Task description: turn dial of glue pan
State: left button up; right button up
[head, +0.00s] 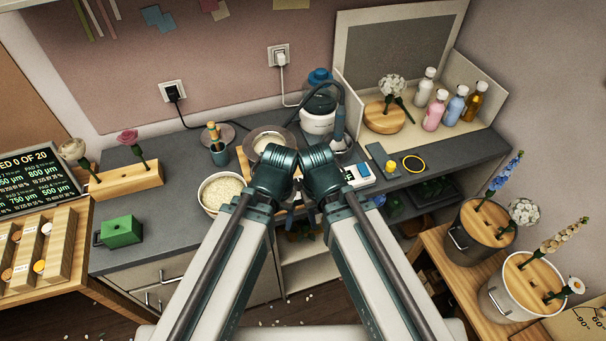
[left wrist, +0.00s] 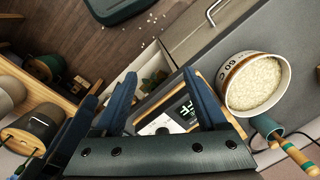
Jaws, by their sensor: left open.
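The glue pan (head: 270,139) has a round metal rim and stands on a wooden base on the grey bench; my arms hide its front in the head view. The dial is not clear there. My left gripper (left wrist: 163,88) is open and empty, its blue fingers spread in front of this panel. In the head view its fingers are hidden below the wrist. My right arm's wrist (head: 322,170) is beside it; the right fingers are hidden.
A white bowl of pale pellets (head: 222,190) stands just left of the pan; it also shows in the left wrist view (left wrist: 256,82). A brush pot (head: 219,150) is behind it. A white device (head: 357,174) lies to the right. A green box (head: 121,231) sits on the left bench.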

pick_arm(q)
notch_tip(320, 180, up, 8)
jog(key=m+h+p, duration=0.1)
jog(key=m+p, duration=0.1)
jog(key=p, duration=0.6)
send_over(299, 182)
jog(key=shift+w+f, duration=0.15)
jog(key=shift+f, duration=0.05)
pick_arm(e)
notch_tip(299, 182, up, 8)
jog(key=shift+w+f, duration=0.15)
jog(key=shift+w, duration=0.1)
pick_arm(q)
jog(key=shift+f, duration=0.1)
pick_arm(e)
jog(key=shift+f, duration=0.1)
pick_arm(q)
notch_tip(299, 182, down, 14)
jog(key=b, duration=1.4)
jog(key=shift+r, duration=0.2)
pick_arm(e)
notch_tip(299, 182, down, 14)
jog(key=shift+r, duration=0.2)
jog(key=shift+d, duration=0.1)
pick_arm(q)
grip_shut()
